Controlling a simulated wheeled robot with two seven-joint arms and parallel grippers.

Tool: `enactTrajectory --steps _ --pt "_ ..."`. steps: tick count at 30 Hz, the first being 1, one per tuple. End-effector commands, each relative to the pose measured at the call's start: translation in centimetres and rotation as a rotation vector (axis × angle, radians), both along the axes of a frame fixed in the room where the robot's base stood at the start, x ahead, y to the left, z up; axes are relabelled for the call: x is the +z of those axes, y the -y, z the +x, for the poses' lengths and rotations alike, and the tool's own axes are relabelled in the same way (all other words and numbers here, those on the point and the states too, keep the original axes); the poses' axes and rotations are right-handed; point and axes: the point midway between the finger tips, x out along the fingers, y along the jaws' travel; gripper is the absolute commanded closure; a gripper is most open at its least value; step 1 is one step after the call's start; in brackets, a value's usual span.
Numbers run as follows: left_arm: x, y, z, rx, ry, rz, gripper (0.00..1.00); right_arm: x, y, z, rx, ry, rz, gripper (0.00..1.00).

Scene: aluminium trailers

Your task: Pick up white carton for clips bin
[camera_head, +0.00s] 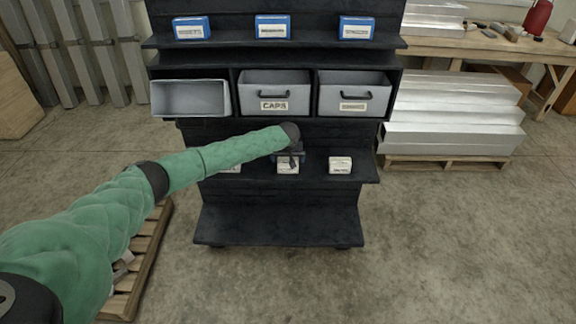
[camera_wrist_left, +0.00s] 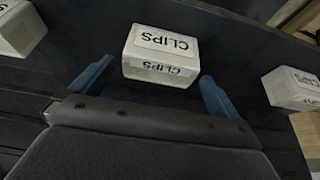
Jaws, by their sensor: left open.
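A white carton marked CLIPS (camera_wrist_left: 161,55) sits on the dark shelf in the left wrist view. It also shows in the head view (camera_head: 288,167) as the middle carton of the lower shelf, partly behind my gripper. My left gripper (camera_wrist_left: 154,82) is open, its blue fingers on either side of the carton's near end. In the head view my left gripper (camera_head: 289,157) is at that shelf. A grey bin marked CAPS (camera_head: 273,92) and two other grey bins (camera_head: 354,94) (camera_head: 190,98) sit above; the left one is tilted out.
White cartons stand right (camera_head: 340,165) and left (camera_head: 231,169) of the middle one. Blue boxes (camera_head: 272,27) line the upper shelf. The bottom shelf (camera_head: 280,224) is empty. A wooden pallet (camera_head: 148,250) lies at left, metal stacks (camera_head: 450,115) at right.

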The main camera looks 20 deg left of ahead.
Motion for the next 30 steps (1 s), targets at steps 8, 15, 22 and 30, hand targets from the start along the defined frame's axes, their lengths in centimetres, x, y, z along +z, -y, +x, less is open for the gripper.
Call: enactTrajectory --steps 8,15,22,30 --pt "-3.0 -0.3 1.2 0.001 -0.001 0.001 0.00 -1.7 -0.1 0.3 0.000 0.001 -0.001 0.64" --pt "-4.5 -0.5 1.8 0.001 0.000 0.000 0.00 -3.5 0.1 0.3 0.003 -0.006 -0.008 0.64" --pt "-4.5 -0.5 1.8 0.000 0.000 0.000 0.04 -3.5 0.1 0.4 0.002 -0.005 -0.008 0.64" --pt "-4.5 -0.5 1.8 0.000 0.000 0.000 0.43 -2.9 -0.1 0.6 0.000 0.003 -0.004 0.64"
